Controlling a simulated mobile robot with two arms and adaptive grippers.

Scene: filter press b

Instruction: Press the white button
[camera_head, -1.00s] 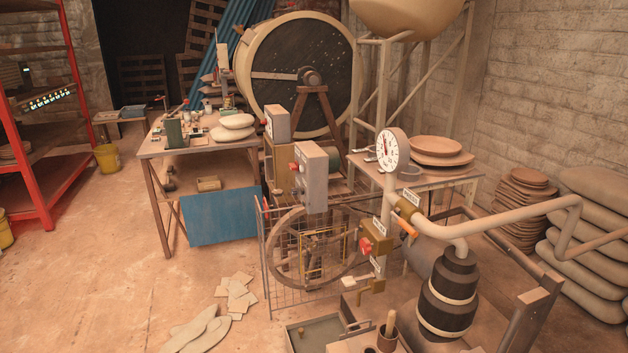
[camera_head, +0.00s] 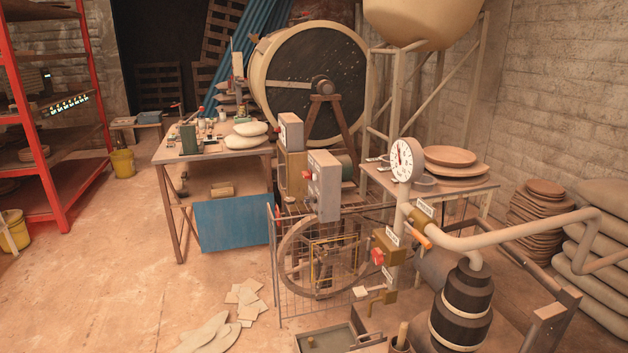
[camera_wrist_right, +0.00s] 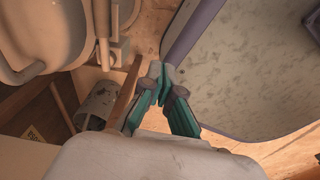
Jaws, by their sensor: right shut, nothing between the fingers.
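I cannot make out a white button for certain in either view. A grey control box (camera_head: 324,185) with a red knob (camera_head: 306,174) on its left side stands near the middle of the head view. A second grey box (camera_head: 290,131) stands behind it. A valve assembly with another red knob (camera_head: 377,256) is on the pipe to the right. My right gripper (camera_wrist_right: 159,82) shows in the right wrist view, shut and empty, its teal fingers close together. Neither gripper shows in the head view, so I cannot tell how far they are from the boxes.
A spoked handwheel (camera_head: 321,252) sits behind a wire guard below the box. A round gauge (camera_head: 406,160) tops the pipe. A cluttered workbench (camera_head: 168,157) and red shelving (camera_head: 57,200) stand left. Loose tiles (camera_head: 242,300) lie on the floor; the left floor is mostly clear.

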